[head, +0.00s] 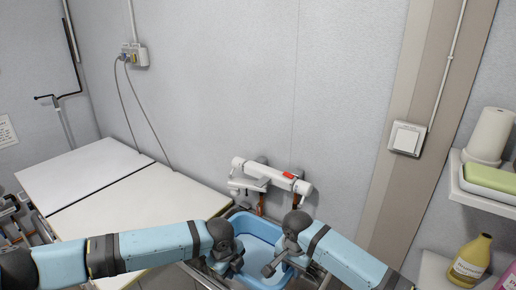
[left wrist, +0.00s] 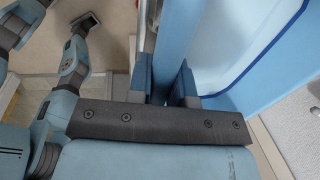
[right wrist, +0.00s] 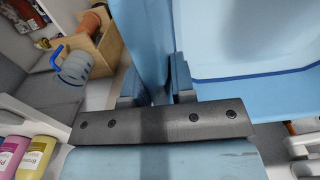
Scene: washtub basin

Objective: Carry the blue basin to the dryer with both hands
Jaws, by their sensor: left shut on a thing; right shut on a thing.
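The blue basin (head: 258,231) is below the white wall fixture in the head view, partly hidden by my forearms and hands. My left gripper (head: 234,268) is at its left side. In the left wrist view its fingers (left wrist: 166,84) are shut on the basin's wall (left wrist: 178,35). My right gripper (head: 277,268) is at its right side. In the right wrist view its fingers (right wrist: 156,86) are shut on the basin's wall (right wrist: 145,40). The basin's inside (right wrist: 250,40) looks empty where it shows. I cannot make out a dryer in these views.
A white fixture (head: 272,175) with a red label is on the wall just beyond the basin. A white-topped table (head: 140,205) stands to the left. At the right are a shelf (head: 490,188) and a yellow bottle (head: 469,258). A wooden crate (right wrist: 107,48) shows in the right wrist view.

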